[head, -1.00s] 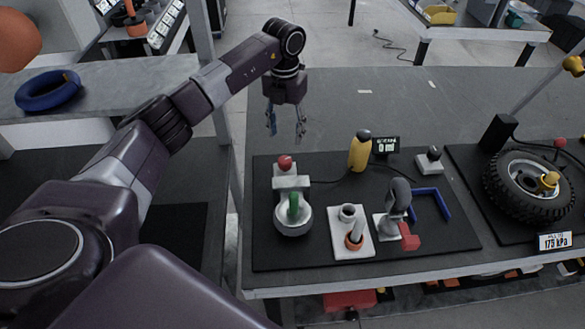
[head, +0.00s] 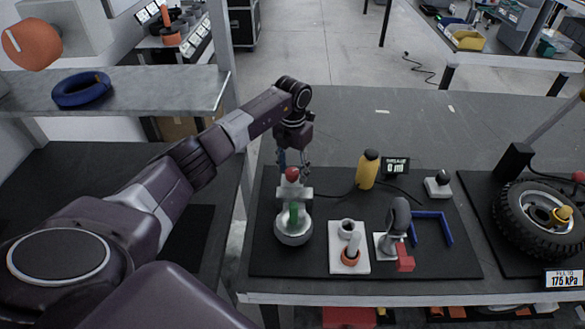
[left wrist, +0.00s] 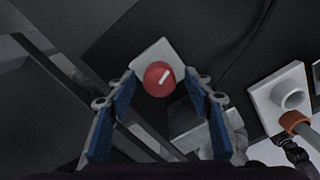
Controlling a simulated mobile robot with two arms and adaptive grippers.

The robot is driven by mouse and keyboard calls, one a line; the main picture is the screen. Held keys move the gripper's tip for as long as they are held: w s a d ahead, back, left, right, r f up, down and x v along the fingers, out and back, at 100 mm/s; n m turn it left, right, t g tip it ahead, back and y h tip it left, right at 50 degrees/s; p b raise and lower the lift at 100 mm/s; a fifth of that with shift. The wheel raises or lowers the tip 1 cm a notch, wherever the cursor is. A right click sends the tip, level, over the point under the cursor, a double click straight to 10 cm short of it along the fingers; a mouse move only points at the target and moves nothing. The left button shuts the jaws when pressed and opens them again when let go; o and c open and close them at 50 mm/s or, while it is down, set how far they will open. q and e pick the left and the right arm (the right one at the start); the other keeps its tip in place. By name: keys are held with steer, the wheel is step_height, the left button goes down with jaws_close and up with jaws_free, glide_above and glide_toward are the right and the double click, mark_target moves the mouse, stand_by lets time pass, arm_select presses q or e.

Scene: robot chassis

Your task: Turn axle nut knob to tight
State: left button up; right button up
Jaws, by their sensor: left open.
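A red round knob (head: 292,174) with a white line on top, which I take for the axle nut knob, sits on a pale block at the back left of the black mat. In the left wrist view the knob (left wrist: 158,78) shows from above, its white line slanted up to the right. My left gripper (head: 293,159) is open and empty just above and behind the knob, pointing down. In the left wrist view its two blue-padded fingers (left wrist: 160,105) stand apart, one on each side of the knob's lower area. I see no contact with the knob. My right gripper is not in view.
In front of the knob stands a round fixture with a green handle (head: 294,214). The bench behind is clear.

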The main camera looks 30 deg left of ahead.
arm_select(q)
steer(key=shift+f, duration=0.1)
steer(key=c, duration=1.1)
steer(key=shift+c, duration=0.2)
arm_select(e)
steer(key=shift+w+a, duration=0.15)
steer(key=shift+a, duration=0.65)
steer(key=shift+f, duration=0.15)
